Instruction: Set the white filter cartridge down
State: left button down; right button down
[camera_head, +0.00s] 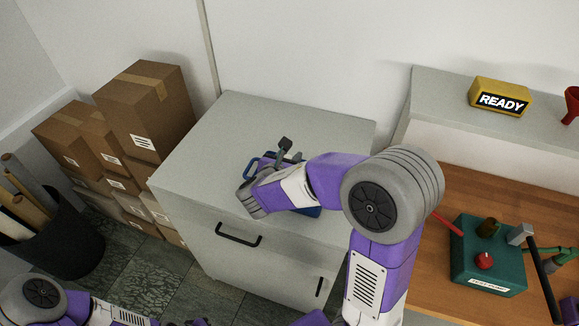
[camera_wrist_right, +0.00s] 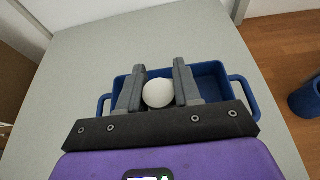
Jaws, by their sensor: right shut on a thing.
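The white filter cartridge (camera_wrist_right: 158,93) shows in the right wrist view as a round white end between the two fingers of my right gripper (camera_wrist_right: 160,88), which is shut on it. It is over a blue tray (camera_wrist_right: 209,75) with a handle at each side. I cannot tell whether the cartridge touches the tray floor. In the head view my right gripper (camera_head: 284,150) is over the grey cabinet top, and my arm hides the cartridge and most of the blue tray (camera_head: 252,166). My left arm shows at the bottom left, but its fingertips are not clearly visible.
The tray stands on a grey cabinet (camera_head: 215,130) with clear top around it. Cardboard boxes (camera_head: 145,110) are stacked on the left. A green leak-test device (camera_head: 490,262) stands on the wooden bench (camera_head: 505,200) at right. A yellow READY sign (camera_head: 499,97) sits on the shelf.

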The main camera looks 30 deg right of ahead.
notch_tip(320, 180, down, 2)
jog(key=shift+s+f, duration=0.1)
jog(key=shift+f, duration=0.2)
jog(key=shift+b, duration=0.3)
jog(key=shift+f, duration=0.2)
jog(key=c, duration=0.8)
grip_release()
jog(key=shift+r, duration=0.1)
jog(key=shift+r, duration=0.1)
